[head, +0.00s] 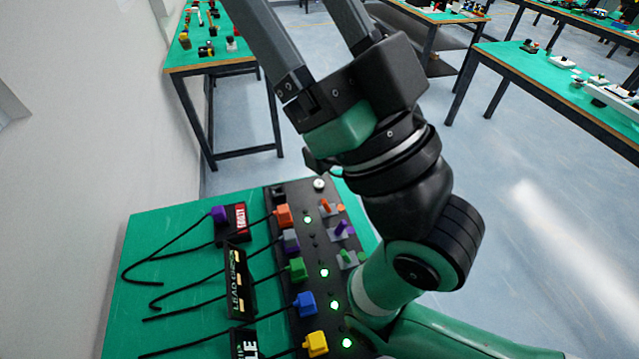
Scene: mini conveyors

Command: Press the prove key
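I cannot tell which part is the prove key; no label with that word is readable. A black panel (275,196) on the green bench carries a small round pale knob (319,184) at its far end. Along it are orange (284,215), green (297,269), blue (304,304) and yellow (315,344) plugs with black cables. Several green lights (324,272) are lit on the panel. My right gripper (303,25) is above and beyond the panel, its two fingers apart and empty where visible; their tips leave the top edge. My forearm hides the panel's right side. My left gripper is not in view.
A "LEAD CHECK" strip (238,284) and a black box (233,224) with a red label and purple plug (218,213) lie left of the panel. Small orange, purple and green pieces (341,230) stand on its right. A white wall (90,150) borders the bench; other benches stand beyond.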

